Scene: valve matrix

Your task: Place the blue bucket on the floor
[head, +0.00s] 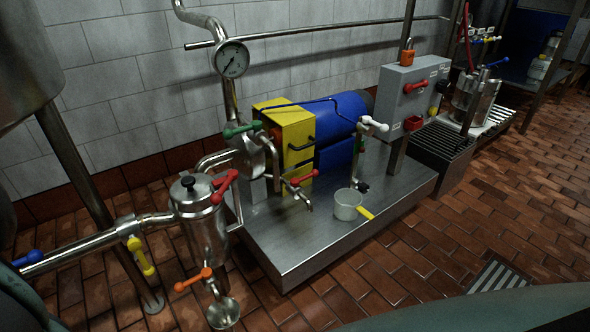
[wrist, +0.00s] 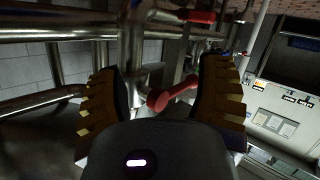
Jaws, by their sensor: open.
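I see no clear blue bucket in either view. The head view has a pale, open container (head: 347,206) with a yellow handle on the metal platform (head: 300,235), beside a large blue cylinder (head: 345,118). In the wrist view my gripper (wrist: 158,78) is open, with its two ridged yellow-brown fingers spread apart. A red lever handle (wrist: 176,92) shows between the fingers; I cannot tell whether it touches them. Nothing is visibly held. My gripper does not show in the head view.
The brick-tiled floor (head: 440,235) is open to the right of the platform, with a drain grate (head: 496,277) near the front. A steel vessel with pipes and coloured levers (head: 203,213) stands at the left.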

